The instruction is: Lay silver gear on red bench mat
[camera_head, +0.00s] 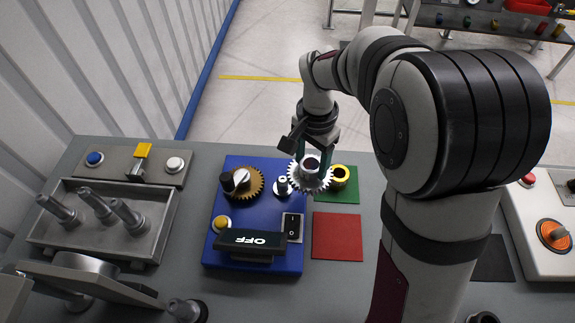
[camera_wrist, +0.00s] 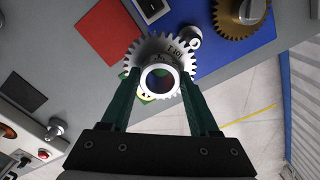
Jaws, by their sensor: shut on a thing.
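The silver gear (camera_head: 311,174) is a toothed wheel with a raised hub, also seen in the wrist view (camera_wrist: 181,50). My gripper (camera_head: 312,160) is shut on its hub, with a green finger on either side in the wrist view (camera_wrist: 159,84). The gear is above the bench, over the area between the blue drive unit and the green mat; its exact height is hard to tell. The red bench mat (camera_head: 337,237) lies flat and bare in front of the green mat, and shows at the upper left in the wrist view (camera_wrist: 104,33).
The blue drive unit (camera_head: 262,180) carries a bronze gear (camera_head: 247,184), a small silver post (camera_head: 282,187), a switch and an OFF display (camera_head: 253,240). A yellow ring (camera_head: 340,177) sits on the green mat (camera_head: 346,195). A grey tray (camera_head: 65,245) with pegs stands left.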

